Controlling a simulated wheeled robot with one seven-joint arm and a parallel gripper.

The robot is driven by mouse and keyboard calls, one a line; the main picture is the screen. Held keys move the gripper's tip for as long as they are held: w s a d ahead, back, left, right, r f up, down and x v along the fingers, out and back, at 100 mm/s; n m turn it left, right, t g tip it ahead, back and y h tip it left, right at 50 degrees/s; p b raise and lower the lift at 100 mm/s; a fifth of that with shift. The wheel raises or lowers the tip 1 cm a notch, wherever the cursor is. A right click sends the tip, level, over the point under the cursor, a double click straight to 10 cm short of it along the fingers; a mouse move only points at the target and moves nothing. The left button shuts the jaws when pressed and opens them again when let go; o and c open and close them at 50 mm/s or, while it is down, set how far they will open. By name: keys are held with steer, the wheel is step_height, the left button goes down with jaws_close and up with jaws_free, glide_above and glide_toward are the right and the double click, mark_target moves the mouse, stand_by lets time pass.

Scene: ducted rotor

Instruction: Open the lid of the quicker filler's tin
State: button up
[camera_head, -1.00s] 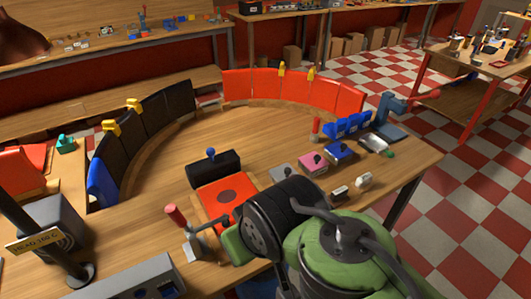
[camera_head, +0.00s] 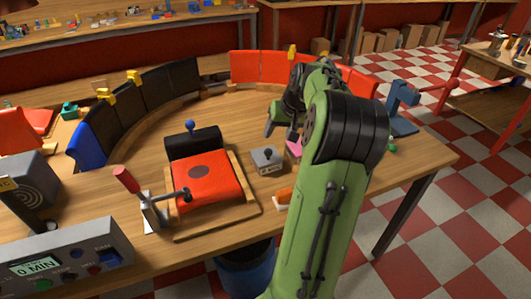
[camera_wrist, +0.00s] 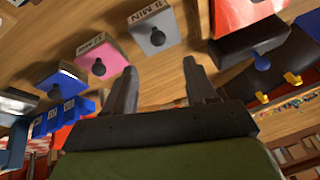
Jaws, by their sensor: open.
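A grey tin with a dark knob (camera_head: 268,160) stands on the table; it also shows in the wrist view (camera_wrist: 139,19), with a label ending in MIN. Beside it is a pink tin (camera_wrist: 93,53) with a dark knob and a MIN label too small to read surely. A blue tin (camera_wrist: 62,80) follows to its left. In the head view my arm hides the blue tin and most of the pink tin (camera_head: 294,148). My gripper (camera_wrist: 160,82) is open and empty, above the table, apart from the tins. All visible lids look shut.
A red pad in a wooden frame (camera_head: 210,185) and a red-handled clamp (camera_head: 127,181) stand left of the grey tin. A grey box with a display (camera_head: 60,258) is at front left. Curved red and black panels (camera_head: 140,103) bound the table's back.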

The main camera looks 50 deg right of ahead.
mark_target(270, 150)
steer(key=b+x, duration=0.2)
steer(key=x, duration=1)
steer(key=shift+s+d+b, duration=0.15)
steer(key=shift+d+b, duration=0.05)
steer(key=shift+b, duration=0.1)
jaws_close()
